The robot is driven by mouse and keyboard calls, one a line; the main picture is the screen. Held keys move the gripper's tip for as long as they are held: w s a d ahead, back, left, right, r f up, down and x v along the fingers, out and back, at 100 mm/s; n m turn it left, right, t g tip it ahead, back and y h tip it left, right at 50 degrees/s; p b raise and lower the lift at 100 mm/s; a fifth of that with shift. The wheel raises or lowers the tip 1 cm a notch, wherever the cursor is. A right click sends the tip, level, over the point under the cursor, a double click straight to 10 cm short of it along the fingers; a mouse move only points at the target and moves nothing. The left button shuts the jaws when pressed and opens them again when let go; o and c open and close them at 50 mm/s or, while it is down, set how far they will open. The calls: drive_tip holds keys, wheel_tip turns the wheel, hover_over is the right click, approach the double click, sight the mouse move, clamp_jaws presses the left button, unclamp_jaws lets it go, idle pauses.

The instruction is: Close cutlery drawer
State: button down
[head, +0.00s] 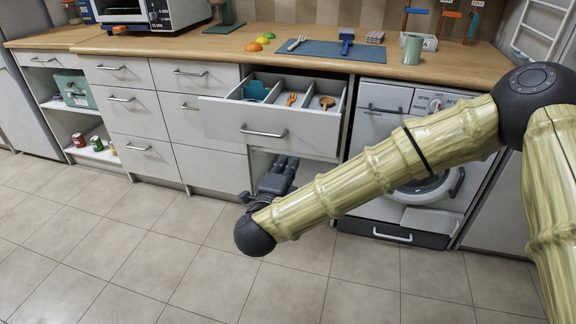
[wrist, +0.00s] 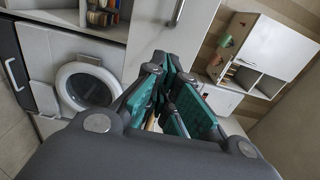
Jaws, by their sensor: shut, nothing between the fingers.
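The cutlery drawer (head: 228,117) stands pulled out under the worktop in the head view. Its white front has a bar handle (head: 263,132). Inside are compartments with a blue item (head: 256,91), a small orange-brown item (head: 292,99) and a round wooden piece (head: 327,103). My gripper (head: 287,162) is below the drawer front, in front of the dark opening beneath it. Contact with the drawer cannot be told. In the wrist view my gripper (wrist: 170,72) shows teal pads close together, shut with nothing held. The drawer is not clearly identifiable there.
A washing machine (head: 385,100) stands right of the drawer, partly behind my arm. Closed drawers (head: 207,73) are to the left, with an open shelf of cans (head: 96,143) beyond. The worktop (head: 205,46) holds a blue mat (head: 322,53) and a green mug (head: 412,50). The floor in front is clear.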

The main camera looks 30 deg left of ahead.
sight(301, 135)
drive_tip(key=b+x, duration=0.1)
drive_tip(key=x, duration=1)
drive_tip(key=shift+w+a, duration=0.1)
drive_tip(key=shift+w, duration=0.25)
drive_tip(key=shift+w, duration=0.1)
